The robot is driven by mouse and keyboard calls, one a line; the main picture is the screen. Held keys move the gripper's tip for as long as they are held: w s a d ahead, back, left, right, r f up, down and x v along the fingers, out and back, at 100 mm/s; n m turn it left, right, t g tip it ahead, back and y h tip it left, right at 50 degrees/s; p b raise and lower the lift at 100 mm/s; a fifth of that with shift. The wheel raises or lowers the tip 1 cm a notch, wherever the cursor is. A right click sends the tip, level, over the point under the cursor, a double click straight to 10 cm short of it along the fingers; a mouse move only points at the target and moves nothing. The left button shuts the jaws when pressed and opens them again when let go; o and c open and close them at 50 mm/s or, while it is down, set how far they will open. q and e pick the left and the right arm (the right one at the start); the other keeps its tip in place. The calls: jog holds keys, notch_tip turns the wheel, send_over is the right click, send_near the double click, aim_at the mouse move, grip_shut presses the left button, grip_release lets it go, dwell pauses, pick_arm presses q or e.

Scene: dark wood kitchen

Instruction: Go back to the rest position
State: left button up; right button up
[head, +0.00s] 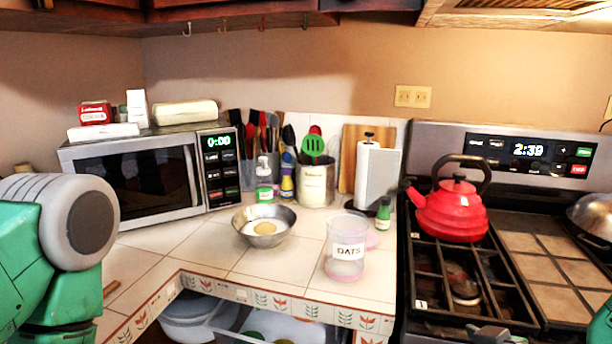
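My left arm (60,235) comes in at the left edge as green links with a grey round joint; its gripper is out of view. At the bottom right, a dark grey-green piece that looks like part of my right gripper (493,336) shows in front of the stove, cut off by the frame. Its fingers cannot be made out. A green bit of my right arm (602,328) shows in the corner. A clear container labelled OATS (346,250) stands upright on the tiled counter (290,268). A metal bowl (282,238) with something beige in it stands to its left.
A microwave (140,180) stands at the back left with boxes on top. A utensil canister (316,186), paper towel roll (367,176) and small green bottle (383,213) stand behind. A red kettle (452,212) sits on the stove (560,262). The counter's front-left tiles are mostly clear.

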jog(key=s+d+f+m+g+h, duration=0.1)
jog(key=s+d+f+g, duration=0.1)
jog(key=s+f, duration=0.5)
jog(key=s+d+f+m+g+h+b, duration=0.1)
jog(key=s+f+g, duration=0.3)
jog(key=s+f, duration=0.4)
jog(key=s+d+f+m+g+h, duration=0.2)
jog(key=s+f+g, duration=0.1)
jog(key=s+f, duration=0.5)
jog(key=shift+s+d+f+m+h+b, duration=0.25)
jog(key=shift+s+d+m+h+b, duration=0.05)
jog(key=shift+d+m+h+b, duration=0.1)
jog(key=shift+w+a, duration=0.1)
jog(key=shift+a, duration=0.05)
